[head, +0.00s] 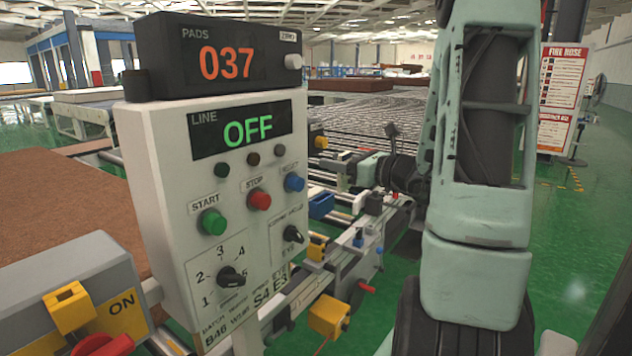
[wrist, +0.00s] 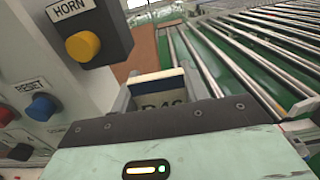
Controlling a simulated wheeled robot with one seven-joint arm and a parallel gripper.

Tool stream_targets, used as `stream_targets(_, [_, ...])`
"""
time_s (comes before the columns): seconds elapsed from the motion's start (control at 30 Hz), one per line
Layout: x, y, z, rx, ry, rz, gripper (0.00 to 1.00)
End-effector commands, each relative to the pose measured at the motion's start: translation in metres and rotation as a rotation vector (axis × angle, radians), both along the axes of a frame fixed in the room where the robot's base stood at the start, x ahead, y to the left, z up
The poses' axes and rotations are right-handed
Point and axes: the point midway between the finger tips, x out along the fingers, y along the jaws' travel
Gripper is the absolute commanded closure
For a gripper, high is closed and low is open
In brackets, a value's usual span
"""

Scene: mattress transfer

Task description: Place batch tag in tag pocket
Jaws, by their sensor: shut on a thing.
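The tag's lower part is hidden behind the gripper body. In the head view my gripper (head: 347,174) is beyond the right side of the control console (head: 165,170), and the tag cannot be made out there. I cannot identify the tag pocket in either view.
A horn box with a yellow button (wrist: 83,46) is close at upper left in the wrist view. Metal rollers (wrist: 235,60) run along the right. A brown pad (head: 60,205) is at left.

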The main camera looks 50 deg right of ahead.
Motion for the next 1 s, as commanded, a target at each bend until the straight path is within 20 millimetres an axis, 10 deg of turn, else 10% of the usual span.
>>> stream_targets(0.27, [0.062, 0.006, 0.002, 0.002, 0.000, 0.004, 0.81])
stream_targets(1.0, [0.061, 0.005, -0.070, -0.001, -0.001, -0.001, 0.81])
